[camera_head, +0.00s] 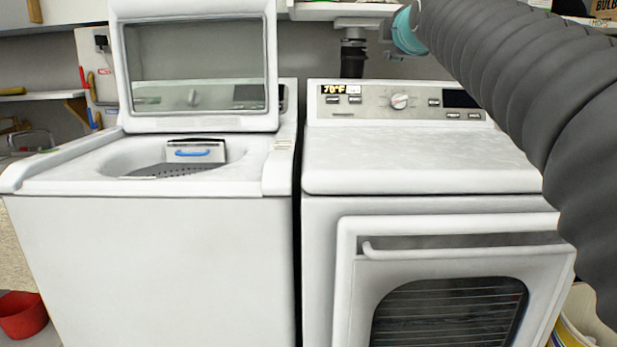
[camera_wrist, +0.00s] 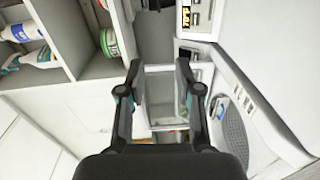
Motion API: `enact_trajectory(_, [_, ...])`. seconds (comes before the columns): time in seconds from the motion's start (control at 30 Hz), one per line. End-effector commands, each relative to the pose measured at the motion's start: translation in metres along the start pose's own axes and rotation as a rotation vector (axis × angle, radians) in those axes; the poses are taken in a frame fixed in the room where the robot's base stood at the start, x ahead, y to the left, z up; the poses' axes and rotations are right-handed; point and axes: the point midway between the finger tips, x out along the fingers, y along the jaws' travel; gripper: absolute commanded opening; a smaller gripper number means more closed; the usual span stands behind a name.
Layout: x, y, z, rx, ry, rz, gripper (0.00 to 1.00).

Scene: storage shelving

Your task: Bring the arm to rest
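My arm (camera_head: 520,75) shows in the head view as a thick dark ribbed sleeve. It runs from the right edge up to the top, in front of the right-hand machine, with a teal part at its upper left end. My gripper (camera_wrist: 160,68) shows in the wrist view with its two dark fingers apart and nothing between them. The gripper's fingers cannot be made out in the head view.
A white washer (camera_head: 160,250) stands at the left with its lid (camera_head: 196,122) raised. A white dryer (camera_head: 420,175) stands beside it. A red bucket (camera_head: 22,316) is on the floor at left. Shelves with bottles (camera_wrist: 22,32) are at the wrist view's upper left.

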Motion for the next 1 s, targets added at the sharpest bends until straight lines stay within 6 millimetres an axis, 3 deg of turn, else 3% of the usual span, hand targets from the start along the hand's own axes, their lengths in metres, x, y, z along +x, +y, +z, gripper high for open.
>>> enact_trajectory(0.27, [-0.025, -0.050, 0.001, 0.178, -0.014, -0.118, 0.34])
enact_trajectory(0.47, [-0.056, -0.111, 0.004, 0.378, -0.058, -0.249, 0.34])
enact_trajectory(0.67, [-0.117, -0.215, 0.008, 0.689, -0.183, -0.446, 0.34])
enact_trajectory(1.0, [-0.239, -0.396, 0.015, 1.174, -0.552, -0.702, 0.34])
